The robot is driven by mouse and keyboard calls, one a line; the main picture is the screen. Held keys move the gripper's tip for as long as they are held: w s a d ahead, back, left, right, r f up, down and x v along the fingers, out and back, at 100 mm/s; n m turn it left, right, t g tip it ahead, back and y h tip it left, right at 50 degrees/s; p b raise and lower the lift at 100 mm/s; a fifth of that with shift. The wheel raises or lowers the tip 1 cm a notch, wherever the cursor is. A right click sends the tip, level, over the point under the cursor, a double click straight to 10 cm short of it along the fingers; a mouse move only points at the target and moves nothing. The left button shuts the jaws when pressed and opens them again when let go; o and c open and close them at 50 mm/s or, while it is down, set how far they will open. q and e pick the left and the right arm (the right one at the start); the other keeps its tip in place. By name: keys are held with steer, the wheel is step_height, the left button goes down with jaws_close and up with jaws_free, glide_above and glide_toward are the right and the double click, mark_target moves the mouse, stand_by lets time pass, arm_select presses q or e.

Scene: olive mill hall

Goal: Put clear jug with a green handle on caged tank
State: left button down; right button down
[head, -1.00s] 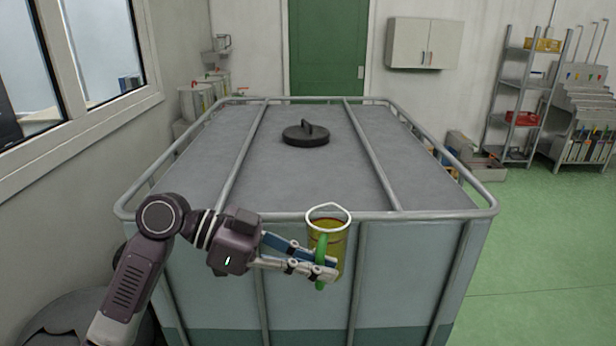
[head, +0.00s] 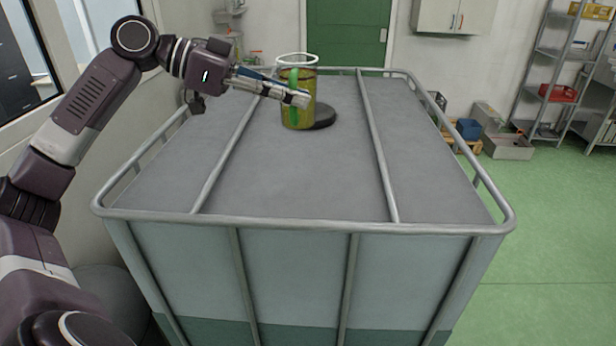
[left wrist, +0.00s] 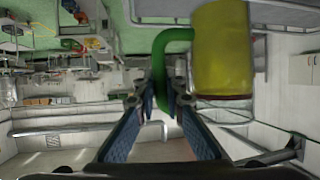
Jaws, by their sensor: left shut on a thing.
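The clear jug (head: 310,97) with a green handle holds a yellow-green liquid and is upright. My left gripper (head: 294,97) is shut on its green handle (left wrist: 162,75). In the head view the jug overlaps the far middle of the caged tank's grey top (head: 290,175). It hides part of the black round lid (head: 325,116). I cannot tell whether the jug's base touches the top. In the left wrist view the jug (left wrist: 222,50) is at the upper right, beside the fingers. My right gripper is not in view.
Metal rails (head: 300,222) run around and across the tank top. The near part of the top is clear. A window wall is at the left, and a grey shelf rack (head: 550,75) stands at the right beyond open green floor (head: 555,230).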

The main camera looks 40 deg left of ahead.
mark_target(292, 122)
arm_select(q)
steer(key=shift+a, duration=0.1)
step_height(292, 122, down, 5)
steer(key=shift+s+r+b, duration=0.15)
steer(key=shift+b, duration=0.6)
steer(key=shift+f+p, duration=1.85)
steer(key=shift+f, duration=5.6)
steer(key=c, duration=2.4)
jaws_free()
steer(key=shift+f, duration=0.1)
steer(key=o, duration=0.4)
